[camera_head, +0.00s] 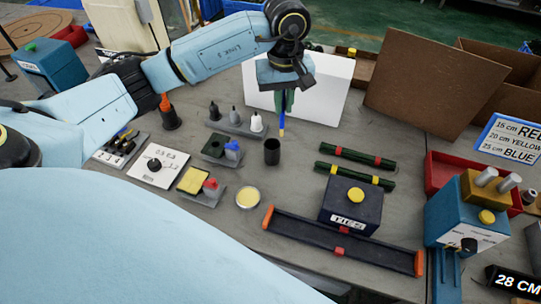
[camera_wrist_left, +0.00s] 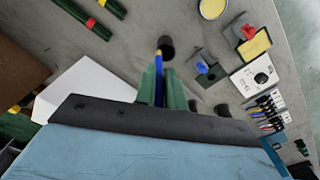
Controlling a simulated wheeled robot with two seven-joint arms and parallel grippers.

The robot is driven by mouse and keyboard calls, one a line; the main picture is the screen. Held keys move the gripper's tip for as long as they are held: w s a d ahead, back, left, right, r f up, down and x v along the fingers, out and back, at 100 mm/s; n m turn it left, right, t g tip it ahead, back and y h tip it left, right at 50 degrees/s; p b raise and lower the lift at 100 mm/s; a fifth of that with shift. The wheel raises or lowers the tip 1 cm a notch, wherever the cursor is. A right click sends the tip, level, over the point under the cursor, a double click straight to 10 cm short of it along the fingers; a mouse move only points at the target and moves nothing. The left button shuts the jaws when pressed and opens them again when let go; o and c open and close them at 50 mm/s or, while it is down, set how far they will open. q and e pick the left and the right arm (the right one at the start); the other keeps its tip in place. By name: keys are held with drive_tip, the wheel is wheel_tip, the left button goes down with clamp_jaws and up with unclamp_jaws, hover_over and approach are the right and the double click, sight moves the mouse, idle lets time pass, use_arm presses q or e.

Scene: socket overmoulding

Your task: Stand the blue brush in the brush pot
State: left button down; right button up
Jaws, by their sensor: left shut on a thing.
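The blue brush (camera_head: 282,122) hangs upright from my left gripper (camera_head: 284,103), its yellowish tip pointing down. In the left wrist view the brush (camera_wrist_left: 159,82) sits between the green fingers of the gripper (camera_wrist_left: 161,88), which are shut on it. The brush pot (camera_head: 272,152) is a small dark open cup standing on the table. The brush's lower end shows just above and slightly right of the pot's rim in the head view. In the left wrist view the pot (camera_wrist_left: 167,45) lies just beyond the tip. The brush appears outside the pot. My right gripper is out of view.
A white panel (camera_head: 318,92) stands behind the gripper. Left of the pot are a blue-handled stamp (camera_head: 233,150) and a tray of small bottles (camera_head: 238,130). A round yellow tin (camera_head: 248,197) is in front. Green bundles (camera_head: 357,157) and a dark blue box (camera_head: 350,208) lie right.

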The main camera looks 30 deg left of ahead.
use_arm(q)
wheel_tip(320, 180, down, 12)
drive_tip(key=a+n, duration=0.2)
drive_tip(key=n, duration=0.1)
drive_tip(key=shift+w+a+r+b, duration=0.15)
drive_tip(key=shift+w+a+b, duration=0.05)
drive_tip(key=shift+a+b, duration=0.15)
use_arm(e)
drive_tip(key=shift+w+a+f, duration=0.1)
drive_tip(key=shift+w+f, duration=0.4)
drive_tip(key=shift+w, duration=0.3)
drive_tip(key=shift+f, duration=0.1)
use_arm(q)
drive_tip(key=shift+f, duration=0.2)
drive_tip(key=c, duration=1.5)
unclamp_jaws()
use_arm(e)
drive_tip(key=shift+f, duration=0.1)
use_arm(q)
drive_tip(key=shift+r, duration=0.15)
